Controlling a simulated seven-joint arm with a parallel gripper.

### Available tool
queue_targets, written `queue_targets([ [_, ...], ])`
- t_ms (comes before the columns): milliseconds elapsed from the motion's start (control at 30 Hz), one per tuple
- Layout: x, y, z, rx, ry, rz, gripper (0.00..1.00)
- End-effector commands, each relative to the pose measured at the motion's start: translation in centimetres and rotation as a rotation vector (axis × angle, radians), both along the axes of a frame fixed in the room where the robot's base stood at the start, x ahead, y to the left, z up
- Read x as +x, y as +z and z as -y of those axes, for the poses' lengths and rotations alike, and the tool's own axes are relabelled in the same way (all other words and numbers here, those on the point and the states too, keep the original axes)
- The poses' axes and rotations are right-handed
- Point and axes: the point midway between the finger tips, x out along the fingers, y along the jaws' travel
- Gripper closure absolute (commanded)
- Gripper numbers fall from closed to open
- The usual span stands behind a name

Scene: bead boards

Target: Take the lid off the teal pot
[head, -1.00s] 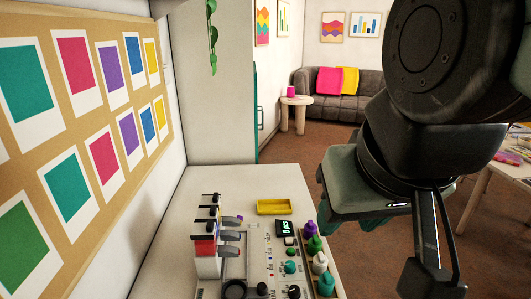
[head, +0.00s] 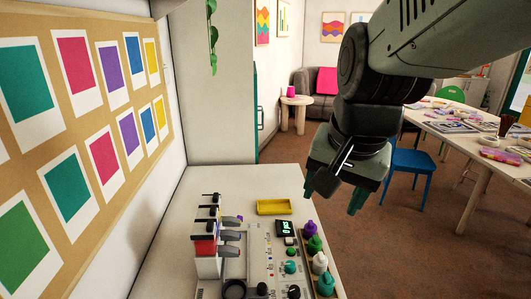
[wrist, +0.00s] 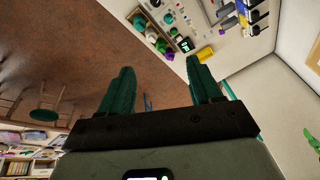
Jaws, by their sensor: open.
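The teal pot (head: 326,284) stands at the near end of a short row of pots, by the right edge of the white worktop in the head view. Its narrower top looks like a lid in place, but it is small and close to the picture's lower edge. My gripper (head: 335,194) is open and empty, in the air above and beyond the row, right of the worktop. In the wrist view my gripper's two dark green fingers (wrist: 161,72) are spread wide with nothing between them.
Purple (head: 310,228), green (head: 315,243) and white (head: 319,262) pots share the row. Left of it are a machine with knobs, a small display (head: 285,228) and levers (head: 207,235). A yellow tray (head: 274,207) lies behind. A blue chair (head: 410,165) stands right, across open floor.

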Motion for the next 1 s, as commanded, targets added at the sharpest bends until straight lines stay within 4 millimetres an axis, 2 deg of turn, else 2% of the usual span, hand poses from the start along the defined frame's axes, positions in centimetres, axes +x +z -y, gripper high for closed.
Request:
queue_targets([
  [33, 1.7, -1.5, 0.5, 0.028, -0.082, -0.040, 0.36],
  [200, 6.6, -6.9, 2.4, 0.105, -0.382, -0.137, 0.36],
  [300, 9.0, -10.9, 3.7, 0.134, -0.562, -0.190, 0.36],
  [433, 11.1, -16.4, 5.4, 0.155, -0.785, -0.250, 0.36],
  [500, 11.7, -19.1, 6.2, 0.159, -0.885, -0.273, 0.36],
  [600, 12.2, -22.0, 7.1, 0.162, -0.994, -0.296, 0.36],
  [767, 12.5, -24.5, 7.8, 0.161, -1.079, -0.310, 0.36],
  [1000, 12.3, -28.2, 7.8, 0.161, -1.088, -0.314, 0.36],
])
